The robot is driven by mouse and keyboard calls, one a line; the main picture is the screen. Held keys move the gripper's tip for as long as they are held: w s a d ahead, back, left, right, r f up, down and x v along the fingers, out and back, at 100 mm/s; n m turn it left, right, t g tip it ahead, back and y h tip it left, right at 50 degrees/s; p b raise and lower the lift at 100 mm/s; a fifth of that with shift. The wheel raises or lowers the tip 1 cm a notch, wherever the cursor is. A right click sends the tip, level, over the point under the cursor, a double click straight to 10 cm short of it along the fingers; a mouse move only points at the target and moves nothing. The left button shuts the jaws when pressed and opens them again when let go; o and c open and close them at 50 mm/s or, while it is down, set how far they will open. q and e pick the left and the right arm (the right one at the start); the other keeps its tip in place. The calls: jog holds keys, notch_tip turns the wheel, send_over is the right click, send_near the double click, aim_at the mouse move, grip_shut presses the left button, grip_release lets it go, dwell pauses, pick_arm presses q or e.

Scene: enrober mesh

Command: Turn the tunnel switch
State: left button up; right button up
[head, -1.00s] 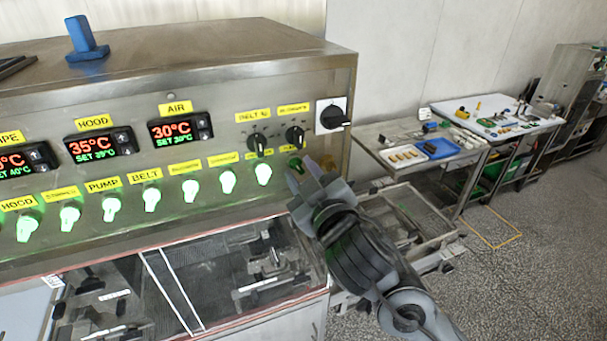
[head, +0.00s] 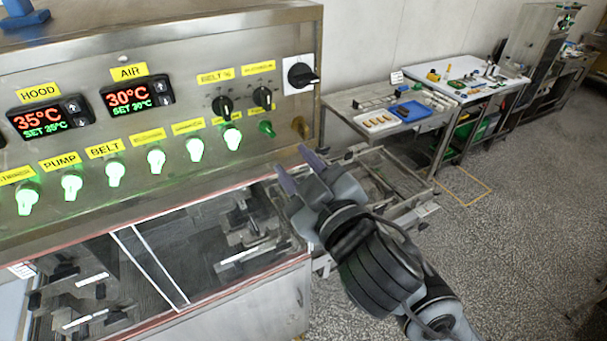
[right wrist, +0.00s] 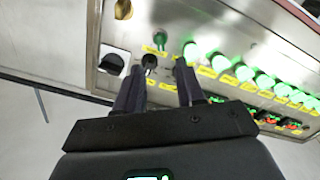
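A row of green switches runs along the steel control panel (head: 60,230). Most glow, such as the lit switch at the right of the row (head: 232,138). The switch at the far right end (head: 267,129) is dark green and unlit; it also shows in the right wrist view (right wrist: 160,39). The labels at this end are too small to read, so I cannot tell which switch is the tunnel one. My right gripper (head: 294,165) is open and empty, below and right of the unlit switch, apart from it. Its two fingers also show apart in the right wrist view (right wrist: 160,75). My left gripper is out of view.
Two black knobs (head: 222,105) (head: 263,97) sit above the row, and a black rotary switch (head: 301,75) on a white plate is at the upper right. A brass-coloured round part (head: 300,127) is near the panel's right edge. A side table (head: 350,103) stands beyond.

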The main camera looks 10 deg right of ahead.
jog(key=shift+v, duration=0.85)
